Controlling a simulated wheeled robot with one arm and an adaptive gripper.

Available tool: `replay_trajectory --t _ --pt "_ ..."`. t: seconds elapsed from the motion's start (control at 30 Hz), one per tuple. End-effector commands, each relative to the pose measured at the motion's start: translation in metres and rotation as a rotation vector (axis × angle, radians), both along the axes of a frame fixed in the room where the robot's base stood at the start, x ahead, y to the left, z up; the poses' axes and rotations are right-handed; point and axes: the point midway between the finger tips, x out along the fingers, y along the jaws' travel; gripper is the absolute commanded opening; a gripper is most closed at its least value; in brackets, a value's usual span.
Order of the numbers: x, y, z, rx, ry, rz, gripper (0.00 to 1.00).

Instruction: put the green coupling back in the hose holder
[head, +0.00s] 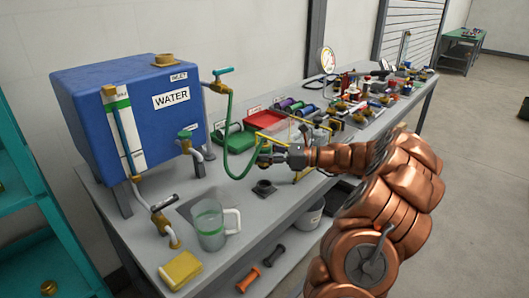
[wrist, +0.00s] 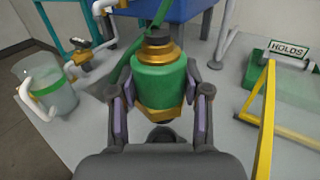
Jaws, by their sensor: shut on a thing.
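My gripper (wrist: 158,92) is shut on the green coupling (wrist: 160,78), a green cylinder with brass ends and a dark top, with one finger on each side. In the head view my gripper (head: 277,153) is above the bench, and the coupling is small and partly hidden there. The green hose (head: 228,140) loops down from the tank's valve to the coupling. A dark square-based socket (head: 263,187), which looks like the hose holder, stands on the bench below my gripper. A grey round rim (wrist: 162,134) shows under the coupling in the wrist view, partly hidden.
The blue water tank (head: 130,110) stands at left. A clear jug (head: 211,226) and a yellow sponge (head: 181,270) are on the front of the bench. A yellow frame (wrist: 266,115) stands close to the right of my gripper. Trays and fittings crowd the bench behind.

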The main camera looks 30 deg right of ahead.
Motion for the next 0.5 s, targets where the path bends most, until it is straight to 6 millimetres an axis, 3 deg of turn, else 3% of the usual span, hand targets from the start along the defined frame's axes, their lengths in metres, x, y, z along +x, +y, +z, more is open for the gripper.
replay_trajectory --t 0.5 --pt "-0.001 -0.002 -0.042 -0.001 0.001 -0.003 0.09"
